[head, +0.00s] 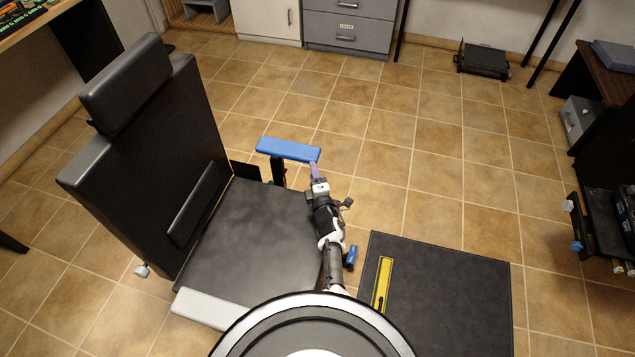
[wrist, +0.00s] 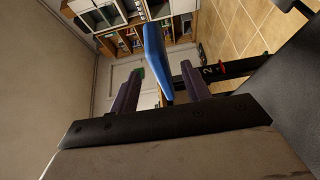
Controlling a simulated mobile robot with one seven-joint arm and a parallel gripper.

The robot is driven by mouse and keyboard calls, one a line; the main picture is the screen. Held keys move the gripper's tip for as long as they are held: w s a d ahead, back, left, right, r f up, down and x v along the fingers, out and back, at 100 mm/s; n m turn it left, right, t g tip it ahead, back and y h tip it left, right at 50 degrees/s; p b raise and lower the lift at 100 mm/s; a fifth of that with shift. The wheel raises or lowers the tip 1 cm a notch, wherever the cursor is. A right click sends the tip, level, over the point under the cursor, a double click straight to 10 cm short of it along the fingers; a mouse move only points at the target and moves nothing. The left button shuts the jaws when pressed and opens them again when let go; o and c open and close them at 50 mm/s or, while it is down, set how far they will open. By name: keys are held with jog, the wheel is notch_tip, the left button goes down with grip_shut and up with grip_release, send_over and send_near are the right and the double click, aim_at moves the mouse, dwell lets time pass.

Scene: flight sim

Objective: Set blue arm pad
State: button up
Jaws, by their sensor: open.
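The blue arm pad (head: 287,149) is a long flat bar on a dark post (head: 278,172) at the far side of the black chair (head: 245,235). My gripper (head: 315,168) is at the pad's right end in the head view. In the wrist view the blue pad (wrist: 156,62) shows between the two purple fingers of my gripper (wrist: 160,88), which are apart. The post (wrist: 215,71) with a digit and a red part shows right of the pad. I cannot tell whether the fingers touch the pad.
A pale armrest (head: 212,309) is on the chair's near side. A black mat (head: 450,290) with a yellow bar (head: 382,284) lies to the right. Tiled floor is open beyond the chair. A dark rack (head: 600,225) stands at the right edge.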

jog(key=p+v, duration=0.1)
jog(key=v, duration=0.4)
jog(key=shift+w, duration=0.1)
dwell(0.4)
